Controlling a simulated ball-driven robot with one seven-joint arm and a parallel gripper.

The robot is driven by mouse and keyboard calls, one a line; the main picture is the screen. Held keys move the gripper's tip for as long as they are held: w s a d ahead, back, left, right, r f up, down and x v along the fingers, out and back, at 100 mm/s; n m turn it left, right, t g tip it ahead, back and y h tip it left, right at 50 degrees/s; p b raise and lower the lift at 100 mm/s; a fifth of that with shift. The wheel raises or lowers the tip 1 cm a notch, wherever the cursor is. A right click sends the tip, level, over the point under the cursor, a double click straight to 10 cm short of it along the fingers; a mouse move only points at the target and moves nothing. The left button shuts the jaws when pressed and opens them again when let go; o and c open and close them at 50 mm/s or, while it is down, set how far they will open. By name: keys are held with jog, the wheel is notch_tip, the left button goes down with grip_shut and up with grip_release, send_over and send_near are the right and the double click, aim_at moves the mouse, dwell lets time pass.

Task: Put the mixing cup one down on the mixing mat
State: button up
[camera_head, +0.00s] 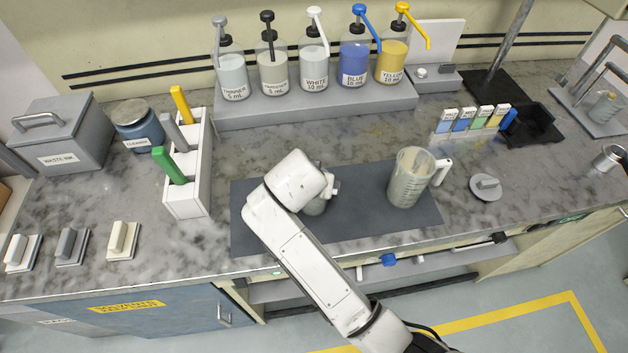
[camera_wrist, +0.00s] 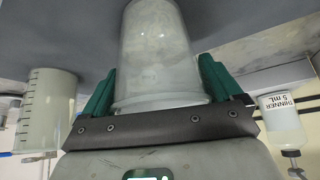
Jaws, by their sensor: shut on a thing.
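The mixing cup, a translucent pale cup, shows in the wrist view (camera_wrist: 158,45) between the green fingers of my gripper (camera_wrist: 157,88), which is shut on it. In the head view the cup (camera_head: 314,207) is mostly hidden behind my white arm and gripper (camera_head: 328,186). It is over the left-middle part of the dark grey mixing mat (camera_head: 375,223). Whether its base touches the mat cannot be told.
A graduated jug with a white handle (camera_head: 408,180) stands on the mat's right part. A white rack (camera_head: 187,190) with coloured handles stands left of the mat. Pump bottles (camera_head: 313,70) line the grey shelf behind. A round lid (camera_head: 485,188) lies to the right.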

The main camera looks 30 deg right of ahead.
jog(key=shift+f, duration=0.2)
jog(key=o, duration=1.2)
jog(key=shift+c, duration=0.2)
jog(key=shift+r, duration=0.3)
jog(key=b+v, duration=0.1)
jog(key=v, duration=1.1)
jog(key=shift+d, duration=0.1)
